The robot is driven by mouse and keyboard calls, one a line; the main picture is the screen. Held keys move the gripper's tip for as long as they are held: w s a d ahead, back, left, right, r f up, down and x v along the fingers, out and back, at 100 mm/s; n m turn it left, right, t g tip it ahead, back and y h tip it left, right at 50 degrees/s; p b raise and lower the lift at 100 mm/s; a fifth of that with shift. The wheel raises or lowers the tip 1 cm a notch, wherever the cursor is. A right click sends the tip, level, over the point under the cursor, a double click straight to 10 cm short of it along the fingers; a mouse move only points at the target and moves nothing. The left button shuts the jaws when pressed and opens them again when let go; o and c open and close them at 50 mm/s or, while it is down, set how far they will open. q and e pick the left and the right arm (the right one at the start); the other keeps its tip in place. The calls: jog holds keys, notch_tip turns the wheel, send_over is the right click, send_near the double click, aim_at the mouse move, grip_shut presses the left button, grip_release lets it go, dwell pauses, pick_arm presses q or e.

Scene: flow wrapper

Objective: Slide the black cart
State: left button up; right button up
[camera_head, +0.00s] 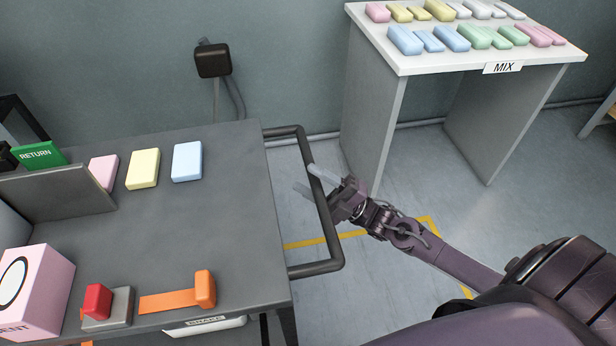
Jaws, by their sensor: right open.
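The black cart (225,227) stands at the left, with a dark flat top and a black tubular handle (333,238) on its right side. My right gripper (308,179) is at the handle's upright stretch, with its two pale fingers apart and reaching across the bar from the right. It is open; I cannot tell whether the fingers touch the bar. An orange lever (204,289) and a red knob (97,300) sit on the cart's near edge, above a plate labelled BRAKE (206,321). My left gripper is not in view.
Pink, yellow and blue blocks (187,161) lie on the cart beside a divider and a green RETURN sign (41,155). A pink box (36,293) stands at front left. A white MIX table (400,62) with several wrapped bars stands at back right. Floor between is clear.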

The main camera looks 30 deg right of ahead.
jog(key=shift+w+a+r, duration=0.3)
jog(key=shift+w+a, duration=0.05)
jog(key=shift+a, duration=0.1)
grip_shut()
jog(key=shift+d, duration=0.15)
